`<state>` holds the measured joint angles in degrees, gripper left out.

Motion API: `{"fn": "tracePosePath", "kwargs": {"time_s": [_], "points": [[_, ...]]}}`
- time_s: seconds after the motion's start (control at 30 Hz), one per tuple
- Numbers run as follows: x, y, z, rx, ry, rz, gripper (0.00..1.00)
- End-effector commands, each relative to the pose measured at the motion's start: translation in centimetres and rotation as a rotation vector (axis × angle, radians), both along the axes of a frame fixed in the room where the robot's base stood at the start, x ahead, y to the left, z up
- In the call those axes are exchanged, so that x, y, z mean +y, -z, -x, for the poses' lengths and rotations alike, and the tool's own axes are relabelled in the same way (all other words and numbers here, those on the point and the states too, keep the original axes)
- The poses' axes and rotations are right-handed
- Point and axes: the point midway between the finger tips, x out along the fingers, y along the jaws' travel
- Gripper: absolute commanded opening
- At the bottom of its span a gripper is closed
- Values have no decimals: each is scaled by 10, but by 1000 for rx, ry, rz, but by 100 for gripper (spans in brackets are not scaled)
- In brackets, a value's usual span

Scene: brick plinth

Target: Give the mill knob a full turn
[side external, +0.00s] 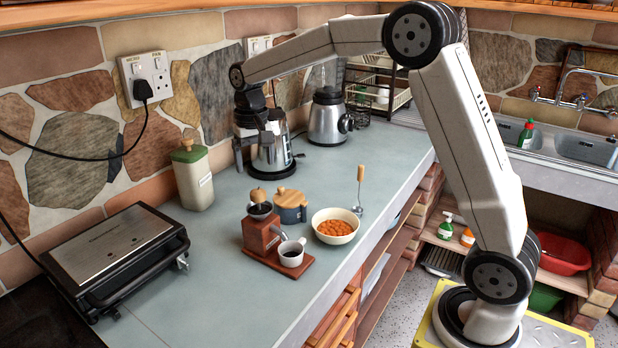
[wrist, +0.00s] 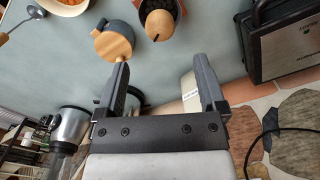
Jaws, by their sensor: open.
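The mill (side external: 258,234) stands on the counter, with a red-brown wooden body and a dark hopper on top. Its round wooden knob (side external: 257,195) sits above the hopper. In the wrist view the knob (wrist: 159,25) shows at the top centre, beside the hopper of dark beans (wrist: 168,6). My gripper (wrist: 160,66) is open and empty, with its two dark fingers spread apart. The knob lies beyond the fingertips, clear of both. In the side view my gripper (side external: 262,128) hangs behind and above the mill, in front of the steel appliance; its fingertips are hard to make out there.
A blue-grey pot with a wooden lid (side external: 290,205) stands close behind the mill. A white cup (side external: 292,252) sits on the mill's base. A bowl of orange food (side external: 335,226), a steel appliance (side external: 270,150), a canister (side external: 193,178) and a grill (side external: 120,255) surround it.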

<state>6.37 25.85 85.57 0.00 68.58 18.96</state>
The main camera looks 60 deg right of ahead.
Motion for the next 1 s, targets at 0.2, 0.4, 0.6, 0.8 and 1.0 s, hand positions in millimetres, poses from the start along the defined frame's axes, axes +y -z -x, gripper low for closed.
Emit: {"fn": "tracePosePath", "kwargs": {"time_s": [0.2,0.4,0.6,0.8,1.0], "points": [[0,0,0,0,-155,0,90],[0,0,0,0,-182,0,90],[0,5,0,1,-180,0,90],[0,22,0,3,-179,0,90],[0,46,0,3,-178,0,90]]}}
